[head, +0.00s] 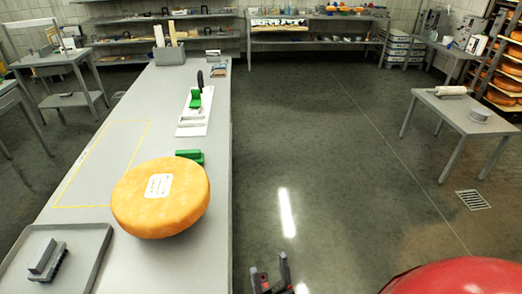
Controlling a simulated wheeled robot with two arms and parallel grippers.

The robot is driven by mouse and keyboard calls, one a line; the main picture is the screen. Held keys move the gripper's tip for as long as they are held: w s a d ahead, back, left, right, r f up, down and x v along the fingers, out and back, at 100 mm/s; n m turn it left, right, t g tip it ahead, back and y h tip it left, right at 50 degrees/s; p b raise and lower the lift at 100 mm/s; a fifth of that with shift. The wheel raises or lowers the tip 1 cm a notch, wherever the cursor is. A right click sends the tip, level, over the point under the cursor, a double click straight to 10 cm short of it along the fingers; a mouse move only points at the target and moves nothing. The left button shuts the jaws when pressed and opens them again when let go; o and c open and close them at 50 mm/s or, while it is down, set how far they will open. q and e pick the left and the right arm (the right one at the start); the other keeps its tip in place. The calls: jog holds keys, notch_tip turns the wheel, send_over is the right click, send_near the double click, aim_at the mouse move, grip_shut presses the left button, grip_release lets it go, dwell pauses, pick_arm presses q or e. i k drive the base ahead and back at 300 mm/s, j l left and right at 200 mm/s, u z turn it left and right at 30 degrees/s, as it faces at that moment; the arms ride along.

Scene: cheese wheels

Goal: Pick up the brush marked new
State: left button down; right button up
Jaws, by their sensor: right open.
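A grey brush-like block (47,261) lies in the grey tray (95,246) at the lower left of the long bench. A green item (190,156), perhaps a brush, sits just behind the cheese wheel, partly hidden by it. Another green item (195,99) lies on a white board (190,130) farther back, beside a black upright piece. No mark reading "new" can be made out on any of them. My right gripper (272,274) is open and empty over the floor, right of the bench's near end. My left gripper is out of view.
A large orange cheese wheel (135,212) with a white label rests on the long grey bench (215,240). A yellow outline (82,207) marks bare bench to its left. A grey holder (170,56) stands at the far end.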

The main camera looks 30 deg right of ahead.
aim_at(196, 156)
jog(key=l+z, duration=0.2)
jog(key=k, duration=0.85)
jog(key=k+u, duration=0.1)
jog(key=u, duration=0.7)
jog(key=k+j+u, duration=0.1)
jog(key=u, duration=0.35)
jog(key=k+j+u, duration=0.1)
jog(key=u, duration=0.3)
jog(key=i+l+u, duration=0.15)
jog(key=l, duration=1.35)
jog(key=l+u, duration=0.1)
jog(key=l, duration=2.75)
jog(key=i+l, duration=0.1)
jog(key=l, duration=1.25)
